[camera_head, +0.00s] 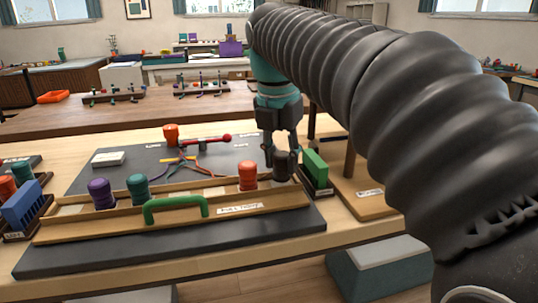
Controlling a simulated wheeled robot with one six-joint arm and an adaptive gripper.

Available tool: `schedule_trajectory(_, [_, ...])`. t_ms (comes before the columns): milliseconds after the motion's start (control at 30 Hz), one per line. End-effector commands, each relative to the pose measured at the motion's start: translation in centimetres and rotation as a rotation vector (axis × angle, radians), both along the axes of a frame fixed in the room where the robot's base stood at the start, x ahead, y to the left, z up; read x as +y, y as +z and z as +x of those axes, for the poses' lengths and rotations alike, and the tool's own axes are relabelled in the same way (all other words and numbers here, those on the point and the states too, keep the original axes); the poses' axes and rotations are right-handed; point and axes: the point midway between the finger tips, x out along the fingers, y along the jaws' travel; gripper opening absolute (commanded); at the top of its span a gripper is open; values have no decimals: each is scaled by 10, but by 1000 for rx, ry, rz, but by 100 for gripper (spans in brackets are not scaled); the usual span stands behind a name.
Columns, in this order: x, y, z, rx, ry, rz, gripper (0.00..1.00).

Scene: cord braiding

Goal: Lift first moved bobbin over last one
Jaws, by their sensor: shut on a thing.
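My gripper (281,147) points down at the right end of the wooden bobbin rack (70,226). It is shut on a dark bobbin (283,170), which is upright at that end; I cannot tell if its base touches the rack. An orange bobbin (248,176) stands just left of it. A purple bobbin (101,194) and a teal bobbin (138,188) stand together toward the rack's left. Another orange bobbin (171,135) stands at the back of the dark mat. Coloured cords (183,160) meet near the mat's middle.
A green block (315,168) stands close right of my gripper. A green handle (176,208) arches at the rack's front. A red-ended rod (210,141) lies behind the cords. A blue holder (24,205) and more bobbins are at the left. A white box (108,159) lies on the mat.

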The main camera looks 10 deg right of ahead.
Motion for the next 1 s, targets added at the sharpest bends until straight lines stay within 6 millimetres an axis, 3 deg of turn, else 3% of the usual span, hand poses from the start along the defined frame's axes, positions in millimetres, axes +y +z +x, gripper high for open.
schedule_trajectory(867, [0, -11, 0, 0, 0, 0, 0])
schedule_trajectory(900, [0, -11, 0, 0, 0, 0, 38])
schedule_trajectory(1000, [0, -11, 0, 0, 0, 0, 63])
